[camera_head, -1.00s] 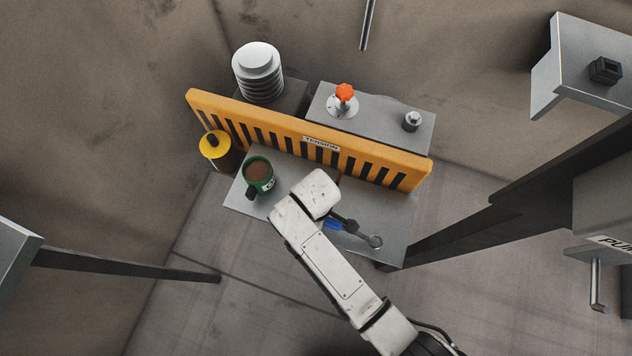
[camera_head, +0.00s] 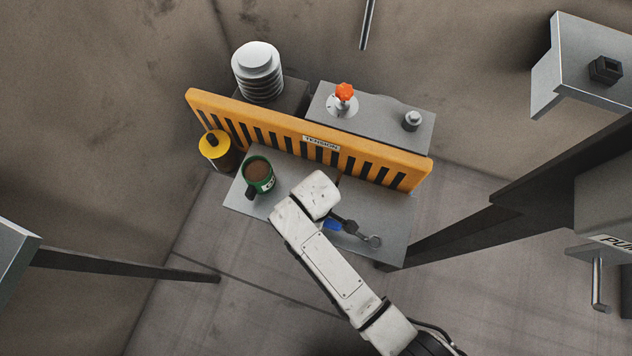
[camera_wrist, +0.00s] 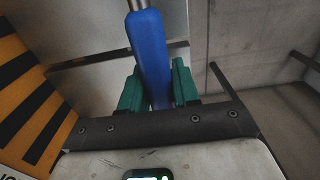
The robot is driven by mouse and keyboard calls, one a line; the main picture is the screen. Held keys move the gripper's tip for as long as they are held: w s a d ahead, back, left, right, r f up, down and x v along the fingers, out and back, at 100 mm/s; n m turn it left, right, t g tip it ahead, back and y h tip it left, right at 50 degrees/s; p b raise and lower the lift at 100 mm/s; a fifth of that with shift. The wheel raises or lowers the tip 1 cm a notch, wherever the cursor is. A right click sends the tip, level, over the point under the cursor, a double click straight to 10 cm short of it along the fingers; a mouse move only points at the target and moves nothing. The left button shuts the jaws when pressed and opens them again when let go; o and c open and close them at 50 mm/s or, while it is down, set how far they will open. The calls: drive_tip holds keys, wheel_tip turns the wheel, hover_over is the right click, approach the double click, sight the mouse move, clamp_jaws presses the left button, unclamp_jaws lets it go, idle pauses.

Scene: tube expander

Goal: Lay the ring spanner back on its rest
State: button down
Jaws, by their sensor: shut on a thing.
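The ring spanner has a blue grip (camera_head: 333,225) and a grey metal ring end (camera_head: 374,241), which points to the lower right above the grey shelf. In the wrist view its blue handle (camera_wrist: 150,50) runs up between the green finger pads of my gripper (camera_wrist: 158,88). My gripper is shut on the handle. In the head view my white wrist and arm cover most of the gripper and part of the spanner. I cannot make out the spanner's rest. I cannot tell from these views whether the spanner touches the shelf.
A green mug (camera_head: 258,172) with brown contents stands on the grey shelf (camera_head: 396,215), left of my wrist. A yellow-and-black barrier (camera_head: 300,135) runs along the shelf's back. A yellow-topped canister (camera_head: 214,146) stands at its left end. An orange knob (camera_head: 345,93) is behind it.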

drive_tip(key=shift+f+b, duration=0.35)
drive_tip(key=shift+f, duration=0.25)
idle(0.3)
drive_tip(key=c, duration=0.8)
unclamp_jaws()
drive_tip(key=shift+o, duration=0.2)
wheel_tip(320, 180, up, 8)
drive_tip(key=p, duration=0.8)
